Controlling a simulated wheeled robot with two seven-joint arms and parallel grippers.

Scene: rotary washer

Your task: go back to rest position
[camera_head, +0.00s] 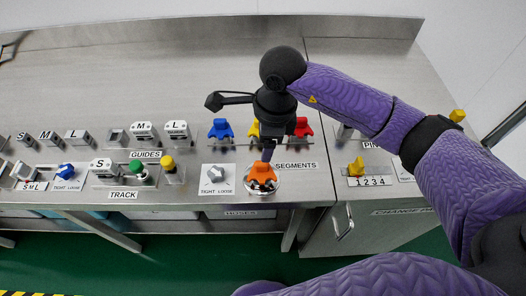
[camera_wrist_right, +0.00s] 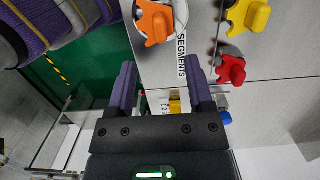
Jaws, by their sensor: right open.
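My right gripper (camera_head: 268,150) is over the front of the steel bench (camera_head: 190,60), just above and behind an orange segment piece (camera_head: 263,173). The orange piece sits on a round silver plate by the SEGMENTS label (camera_head: 296,166). In the right wrist view, my right gripper's two purple fingers (camera_wrist_right: 160,78) stand apart with nothing held between them. The orange piece (camera_wrist_right: 154,22) shows there beyond the fingertips, apart from them. My left gripper is not in view.
A blue piece (camera_head: 220,129), a yellow piece (camera_head: 254,130), partly hidden by my wrist, and a red piece (camera_head: 302,127) stand behind. Knobs and labelled blocks line the bench front to the left. A yellow knob (camera_head: 356,167) is at right. The bench's back is clear.

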